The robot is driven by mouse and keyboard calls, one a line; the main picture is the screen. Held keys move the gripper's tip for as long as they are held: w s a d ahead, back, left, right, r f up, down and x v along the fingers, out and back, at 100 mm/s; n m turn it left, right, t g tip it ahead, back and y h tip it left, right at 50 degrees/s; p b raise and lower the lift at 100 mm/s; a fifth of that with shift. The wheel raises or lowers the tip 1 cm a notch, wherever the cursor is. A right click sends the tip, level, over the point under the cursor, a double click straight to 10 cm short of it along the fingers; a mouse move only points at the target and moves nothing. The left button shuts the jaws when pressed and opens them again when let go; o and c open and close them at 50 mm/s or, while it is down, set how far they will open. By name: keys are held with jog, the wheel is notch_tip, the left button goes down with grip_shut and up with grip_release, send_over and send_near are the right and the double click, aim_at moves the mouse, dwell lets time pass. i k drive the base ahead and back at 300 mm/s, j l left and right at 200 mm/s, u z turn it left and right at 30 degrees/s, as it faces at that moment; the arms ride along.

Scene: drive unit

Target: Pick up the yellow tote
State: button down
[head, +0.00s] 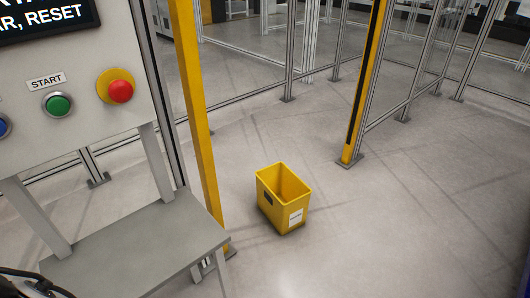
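The yellow tote (268,209) stands upright on the grey floor, a little right of the middle of the head view. It is an open-topped box and looks empty, though its bottom is partly hidden by its walls. It has a white label on its front right face and a dark patch on its left face. My gripper does not show in this view.
A yellow post (196,110) stands just left of the tote, another yellow post (366,85) behind right. A control panel (85,85) with buttons stands at left above a grey shelf (140,250). Metal-framed fencing runs behind. The floor right of the tote is clear.

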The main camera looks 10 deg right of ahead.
aim_at(283, 197)
jog(key=i+l, duration=0.5)
jog(key=i, duration=0.15)
jog(key=i+l, duration=0.5)
jog(key=i, duration=0.15)
jog(key=i+l, duration=0.5)
jog(key=i, duration=0.2)
jog(key=i+l, duration=0.5)
jog(key=i, duration=0.15)
